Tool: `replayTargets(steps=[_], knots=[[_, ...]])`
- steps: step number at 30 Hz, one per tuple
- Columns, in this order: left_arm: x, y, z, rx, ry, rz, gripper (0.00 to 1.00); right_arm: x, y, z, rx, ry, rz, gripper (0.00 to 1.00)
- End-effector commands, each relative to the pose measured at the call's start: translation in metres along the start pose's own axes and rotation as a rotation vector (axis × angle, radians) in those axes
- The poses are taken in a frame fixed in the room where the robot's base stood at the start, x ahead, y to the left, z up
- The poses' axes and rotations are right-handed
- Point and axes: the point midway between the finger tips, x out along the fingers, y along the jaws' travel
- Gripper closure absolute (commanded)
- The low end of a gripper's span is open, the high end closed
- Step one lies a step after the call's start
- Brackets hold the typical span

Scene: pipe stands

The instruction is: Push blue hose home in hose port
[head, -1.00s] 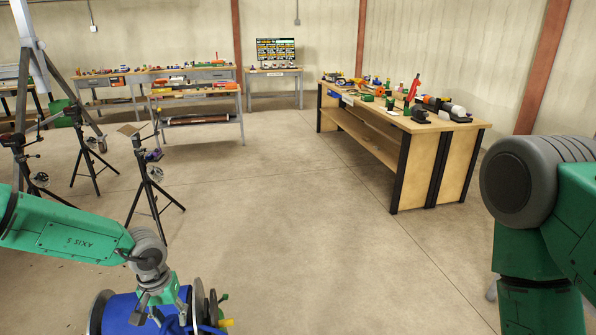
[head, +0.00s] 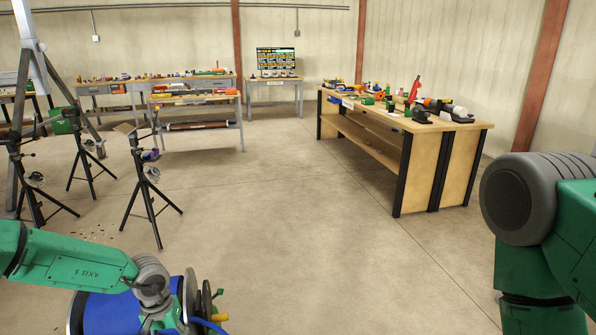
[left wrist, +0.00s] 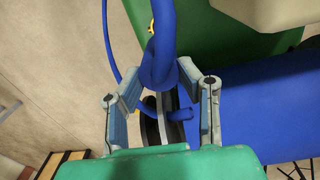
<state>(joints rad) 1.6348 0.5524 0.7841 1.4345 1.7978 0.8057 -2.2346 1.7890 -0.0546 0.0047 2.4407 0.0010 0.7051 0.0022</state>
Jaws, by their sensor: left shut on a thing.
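The blue hose (left wrist: 160,60) runs down into my left gripper (left wrist: 160,76) in the left wrist view, with a bend or loop between the fingertips. The left gripper is shut on it. A short blue hose end (left wrist: 180,115) shows just below the fingers; I cannot tell whether it is the same hose. In the head view my left gripper is at the bottom edge, in front of a blue drum (head: 100,315) with dark round flanges, partly cut off. I cannot make out the hose port. My right gripper is out of view; only upper parts of the right arm show.
A yellow fitting (head: 219,317) sits beside the drum's flanges. Black tripod stands (head: 150,190) are at the left. A wooden workbench (head: 425,165) with tools stands at the right, and more benches (head: 190,105) line the back wall. The middle floor is clear.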

Motion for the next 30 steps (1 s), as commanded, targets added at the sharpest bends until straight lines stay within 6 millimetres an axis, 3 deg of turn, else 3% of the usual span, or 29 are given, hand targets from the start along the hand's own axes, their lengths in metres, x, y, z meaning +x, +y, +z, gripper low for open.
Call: replayTargets(steps=[14, 30], knots=[[0.004, 0.000, 0.000, 0.001, 0.000, 0.000, 1.00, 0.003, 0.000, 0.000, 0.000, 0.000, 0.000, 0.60], [0.053, -0.002, -0.001, 0.013, -0.002, 0.000, 1.00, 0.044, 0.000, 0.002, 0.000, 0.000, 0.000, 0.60]])
